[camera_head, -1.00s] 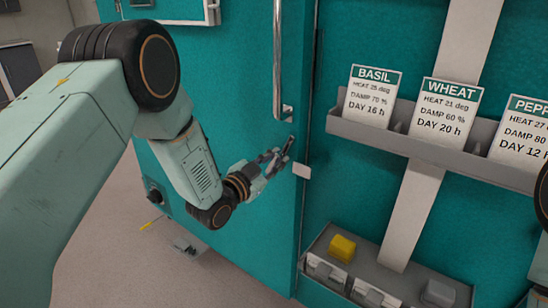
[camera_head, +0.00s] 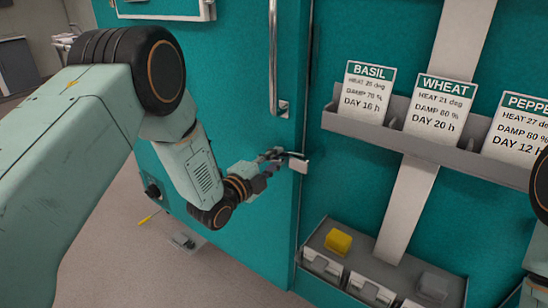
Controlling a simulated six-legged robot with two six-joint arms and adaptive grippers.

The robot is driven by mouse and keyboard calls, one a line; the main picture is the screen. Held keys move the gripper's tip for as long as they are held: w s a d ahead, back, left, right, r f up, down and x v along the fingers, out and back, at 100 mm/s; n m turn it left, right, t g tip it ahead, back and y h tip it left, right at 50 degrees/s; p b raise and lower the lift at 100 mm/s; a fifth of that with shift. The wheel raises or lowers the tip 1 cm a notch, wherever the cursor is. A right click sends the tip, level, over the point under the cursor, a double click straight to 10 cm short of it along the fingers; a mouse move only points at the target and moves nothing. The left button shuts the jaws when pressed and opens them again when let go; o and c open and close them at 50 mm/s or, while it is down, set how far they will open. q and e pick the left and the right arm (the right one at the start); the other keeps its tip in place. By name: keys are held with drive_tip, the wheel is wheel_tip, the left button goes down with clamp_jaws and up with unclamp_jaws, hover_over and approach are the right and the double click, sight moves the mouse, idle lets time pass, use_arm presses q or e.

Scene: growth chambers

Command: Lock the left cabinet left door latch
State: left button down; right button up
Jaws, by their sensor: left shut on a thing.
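The teal cabinet door (camera_head: 235,110) stands at the centre left, with a long vertical metal handle (camera_head: 273,60). Below the handle, at the door's right edge, is the small dark latch lever (camera_head: 293,154), now lying nearly level. Its right end meets a pale catch block (camera_head: 299,165) at the door's edge. My left gripper (camera_head: 277,156) is shut on the latch lever, and its fingers hide part of it. Whether the lever is fully seated in the catch is too small to tell. My right gripper is not in view.
A grey rack (camera_head: 400,142) right of the door holds BASIL, WHEAT and PEPPER cards. Below it, a grey tray (camera_head: 385,265) holds a yellow block (camera_head: 338,242) and pale boxes.

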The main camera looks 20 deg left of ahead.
use_arm(q)
drive_tip(key=shift+a+f+m, duration=0.1)
drive_tip(key=shift+m, duration=1)
drive_tip(key=shift+w, duration=0.1)
drive_tip(key=c, duration=1.5)
unclamp_jaws()
drive_tip(key=shift+c, duration=0.2)
drive_tip(key=o, duration=0.3)
drive_tip(key=shift+a, duration=0.1)
drive_tip(key=v, duration=1.2)
